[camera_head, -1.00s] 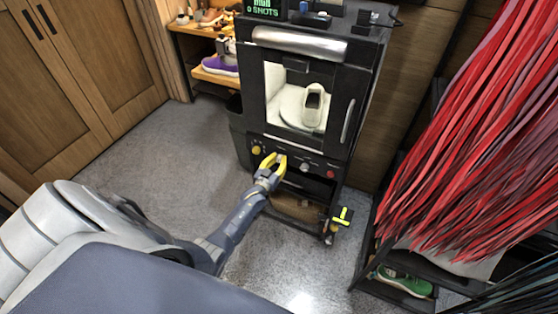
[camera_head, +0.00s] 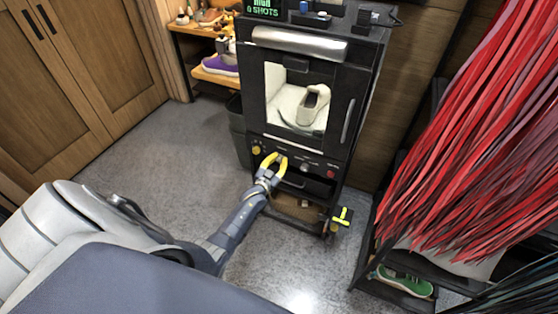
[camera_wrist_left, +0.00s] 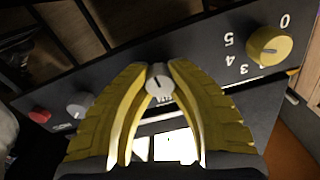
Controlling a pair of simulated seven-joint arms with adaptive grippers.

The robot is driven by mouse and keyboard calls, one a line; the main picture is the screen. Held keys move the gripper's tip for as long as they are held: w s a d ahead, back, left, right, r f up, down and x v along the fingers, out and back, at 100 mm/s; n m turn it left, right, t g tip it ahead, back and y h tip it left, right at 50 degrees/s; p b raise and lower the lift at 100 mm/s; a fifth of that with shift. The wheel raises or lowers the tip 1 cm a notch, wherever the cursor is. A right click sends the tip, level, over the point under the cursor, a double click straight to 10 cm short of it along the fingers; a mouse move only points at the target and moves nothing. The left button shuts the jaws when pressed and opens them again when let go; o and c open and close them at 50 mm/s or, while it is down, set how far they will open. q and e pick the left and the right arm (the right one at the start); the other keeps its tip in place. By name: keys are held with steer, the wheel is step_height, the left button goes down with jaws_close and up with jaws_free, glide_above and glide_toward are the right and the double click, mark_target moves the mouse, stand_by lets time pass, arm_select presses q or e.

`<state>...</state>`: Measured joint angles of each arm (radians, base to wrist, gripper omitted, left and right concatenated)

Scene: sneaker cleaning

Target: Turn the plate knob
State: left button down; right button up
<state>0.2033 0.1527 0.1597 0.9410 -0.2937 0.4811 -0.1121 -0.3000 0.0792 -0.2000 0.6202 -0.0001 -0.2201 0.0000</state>
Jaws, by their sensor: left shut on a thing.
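The black cabinet machine (camera_head: 345,62) has a control strip below its glass door. A small grey knob (camera_wrist_left: 158,76), taken as the plate knob, sits in the middle of this strip. My left gripper (camera_head: 274,160) is at the strip. In the left wrist view its yellow fingers (camera_wrist_left: 158,88) are closed around the grey knob, one on each side. In the head view the fingers hide that knob. Behind the glass, a pale shoe (camera_head: 314,100) stands at an angle on the plate, whose rim is partly visible. My right gripper is not in view.
A yellow numbered knob (camera_wrist_left: 269,44), another grey knob (camera_wrist_left: 77,111) and a red button (camera_wrist_left: 39,115) share the strip. A yellow-and-black item (camera_head: 341,216) sticks out low at the right. Red strands (camera_head: 465,130) hang at the right. Floor is clear at the left.

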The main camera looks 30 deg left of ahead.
arm_select(q)
steer(key=c, duration=1.1)
jaws_free()
steer(key=shift+r, duration=0.15)
steer(key=shift+o, duration=0.2)
steer(key=shift+s, duration=0.45)
steer(key=s+d, duration=0.1)
steer(key=s, duration=1)
steer(key=shift+d, duration=0.2)
steer(key=s+d+f+g, duration=0.25)
steer(key=s+f, duration=0.25)
steer(key=f, duration=0.4)
steer(key=s+d+f+g+h, duration=0.1)
steer(key=s+d+f+g, duration=0.15)
steer(key=s+f, duration=0.5)
steer(key=s+d+f+g, duration=0.1)
steer(key=s+f+g, duration=0.2)
steer(key=f, duration=0.7)
steer(key=s+d+f+g, duration=0.2)
steer(key=s+f, duration=0.3)
steer(key=s, duration=0.7)
steer(key=s+d+f+m+g, duration=0.1)
steer(key=s+d+f+g, duration=0.2)
steer(key=s, duration=0.9)
steer(key=s+d+f+m+g+h, duration=0.1)
steer(key=s+d+f+g, duration=0.2)
steer(key=s, duration=0.9)
step_height(320, 180, down, 4)
steer(key=shift+s+r, duration=0.15)
steer(key=shift+s, duration=0.15)
